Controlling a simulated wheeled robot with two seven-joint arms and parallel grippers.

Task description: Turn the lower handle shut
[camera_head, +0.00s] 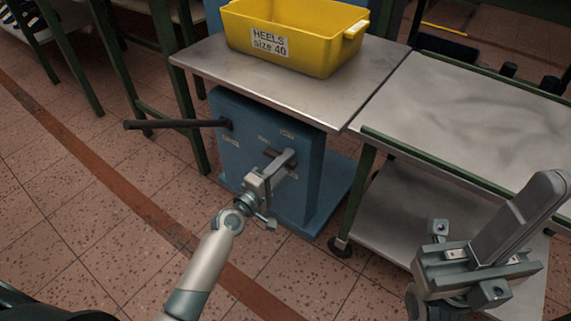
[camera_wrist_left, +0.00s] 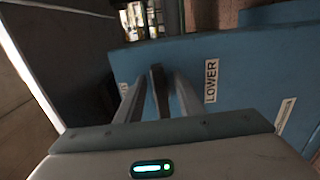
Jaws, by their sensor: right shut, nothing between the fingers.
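The blue machine (camera_head: 268,190) stands below the steel table. Its lower handle shows as a dark bar (camera_wrist_left: 158,92) in the left wrist view, beside a white "LOWER" label (camera_wrist_left: 210,80). My left gripper (camera_head: 285,162) is at the machine's front face, and its fingers flank the bar in the left wrist view. I cannot tell whether they press on it. In the head view the gripper hides most of the lower handle. A long dark handle (camera_head: 172,124) sticks out to the left from the machine's upper part. My right gripper (camera_head: 543,187) is shut and empty at the right.
A yellow bin (camera_head: 295,40) labelled "HEELS size 40" stands on the steel table (camera_head: 205,58) above the machine. A green-framed metal cart (camera_head: 465,105) stands to the right, under and behind my right gripper. The tiled floor (camera_head: 75,220) at the left is clear.

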